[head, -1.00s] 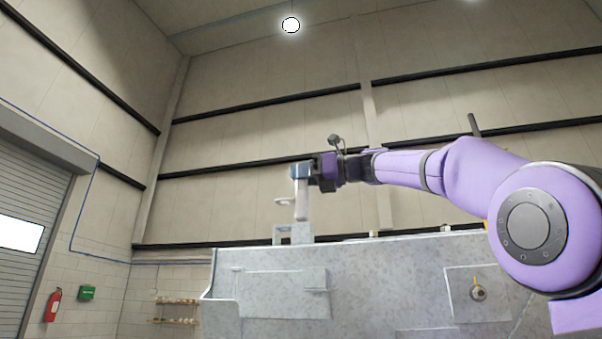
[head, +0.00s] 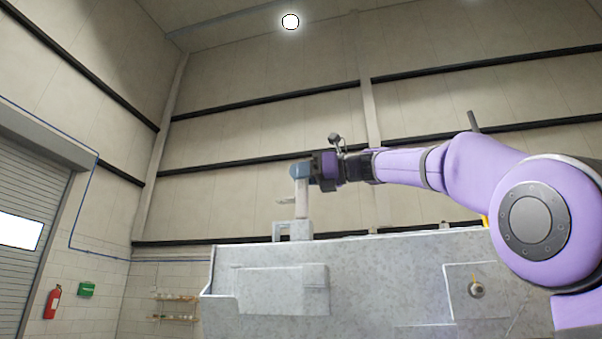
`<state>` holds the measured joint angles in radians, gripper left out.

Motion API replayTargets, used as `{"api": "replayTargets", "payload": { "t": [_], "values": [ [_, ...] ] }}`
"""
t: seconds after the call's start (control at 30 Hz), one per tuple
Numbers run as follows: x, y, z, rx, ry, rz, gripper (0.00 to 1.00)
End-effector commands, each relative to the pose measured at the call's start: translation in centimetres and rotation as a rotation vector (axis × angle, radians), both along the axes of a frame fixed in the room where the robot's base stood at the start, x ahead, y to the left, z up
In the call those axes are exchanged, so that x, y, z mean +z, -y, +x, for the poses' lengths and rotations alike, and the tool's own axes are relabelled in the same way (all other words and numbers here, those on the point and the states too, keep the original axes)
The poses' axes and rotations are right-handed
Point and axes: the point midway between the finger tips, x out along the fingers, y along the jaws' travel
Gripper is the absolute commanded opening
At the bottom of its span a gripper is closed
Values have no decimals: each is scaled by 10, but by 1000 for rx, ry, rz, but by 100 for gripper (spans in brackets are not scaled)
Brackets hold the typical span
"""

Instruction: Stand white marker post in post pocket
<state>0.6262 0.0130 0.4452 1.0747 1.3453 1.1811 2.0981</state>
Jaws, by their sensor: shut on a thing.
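The white marker post (head: 302,206) is upright below my gripper (head: 300,172), whose blue-tipped jaws are shut on its upper end. A small pale piece (head: 286,201) juts out to the left beside the post. A grey bracket with an opening, which looks like the post pocket (head: 281,232), stands on the top edge of the trailer frame (head: 390,270). The post's lower end meets the top of the bracket in the picture, over its right part. I cannot tell whether the end is inside it or just above or in front.
The tall grey side of the trailer frame fills the lower middle, with a ring fitting (head: 477,290) at right. My arm reaches in from the right above the frame's top edge. A wall shelf (head: 175,318) and a fire extinguisher (head: 52,302) are far back left.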

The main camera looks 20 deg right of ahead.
Motion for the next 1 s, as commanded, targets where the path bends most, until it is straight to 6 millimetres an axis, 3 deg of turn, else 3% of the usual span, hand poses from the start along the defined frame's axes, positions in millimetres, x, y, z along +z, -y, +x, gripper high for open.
{"api": "replayTargets", "payload": {
  "t": [1.0],
  "values": [
    [-26, 0, 0, 1, -1, 2, 0]
  ]
}}
